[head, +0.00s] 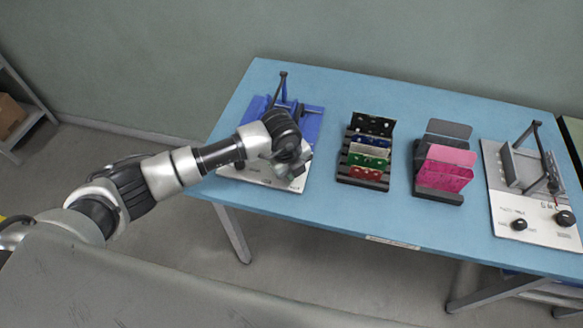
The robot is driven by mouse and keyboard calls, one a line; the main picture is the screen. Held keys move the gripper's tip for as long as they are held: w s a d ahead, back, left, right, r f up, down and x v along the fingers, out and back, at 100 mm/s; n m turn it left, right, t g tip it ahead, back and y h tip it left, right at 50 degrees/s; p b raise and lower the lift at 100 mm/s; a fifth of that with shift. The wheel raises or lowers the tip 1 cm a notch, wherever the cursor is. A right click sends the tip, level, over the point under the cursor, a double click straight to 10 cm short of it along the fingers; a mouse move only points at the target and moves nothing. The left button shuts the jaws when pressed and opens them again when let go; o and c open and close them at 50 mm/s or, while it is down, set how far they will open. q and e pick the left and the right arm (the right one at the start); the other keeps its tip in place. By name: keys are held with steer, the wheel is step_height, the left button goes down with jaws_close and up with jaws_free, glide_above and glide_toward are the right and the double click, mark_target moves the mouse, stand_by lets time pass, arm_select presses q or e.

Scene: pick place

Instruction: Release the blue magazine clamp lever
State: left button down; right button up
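The blue magazine (312,122) sits on a fixture with a pale front plate (298,185) at the left end of the blue table. Its black clamp lever (283,84) stands up at the back, with its knob end on top. My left arm reaches in from the left. My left gripper (297,164) is over the front part of this fixture, in front of the lever and apart from its visible top. The wrist hides part of the magazine and the lever's lower part. The fingers are too small and dark to tell whether they are open. My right gripper is out of view.
On the blue table (400,100) stand a black rack (362,182) with several coloured boards and a second rack (438,194) with pink and grey plates. A grey fixture (535,215) with a black lever and knobs is at the right end. Clear table lies between them.

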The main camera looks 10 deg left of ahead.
arm_select(q)
steer(key=shift+w+r, duration=0.1)
stand_by(0.3)
steer(key=c, duration=1)
jaws_free()
steer(key=r, duration=0.3)
steer(key=s+a+r, duration=0.1)
steer(key=r, duration=0.6)
steer(key=shift+s+a+r+b, duration=0.2)
steer(key=shift+s+r+b, duration=0.1)
steer(key=shift+b, duration=0.1)
